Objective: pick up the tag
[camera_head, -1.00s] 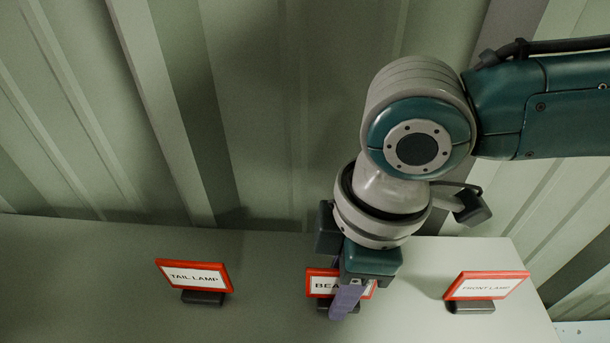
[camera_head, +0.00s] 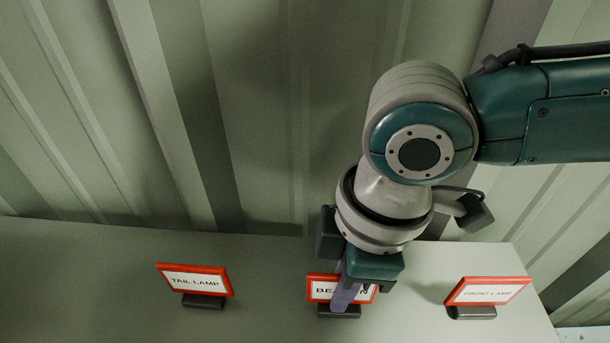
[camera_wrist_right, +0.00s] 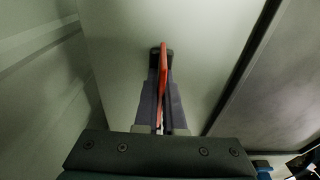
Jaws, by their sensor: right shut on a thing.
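The middle tag (camera_head: 322,290) is a red-framed white card on a small black base (camera_head: 352,311). Its text starts with "BE"; the rest is partly covered by my finger. My right gripper (camera_head: 343,302) reaches down over it, shut on it, with one purple-grey finger across the card's face. In the right wrist view the tag's red frame (camera_wrist_right: 164,62) shows edge-on between the two fingers (camera_wrist_right: 161,90), with its black base behind. The tag stands upright; I cannot tell whether its base touches the surface. My left gripper is not in view.
A red-framed "TAIL LAMP" tag (camera_head: 195,281) stands to the left and a "FRONT LAMP" tag (camera_head: 487,291) to the right, both on the pale grey-green surface (camera_head: 90,280). A ribbed wall (camera_head: 265,120) rises behind. The surface between the tags is clear.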

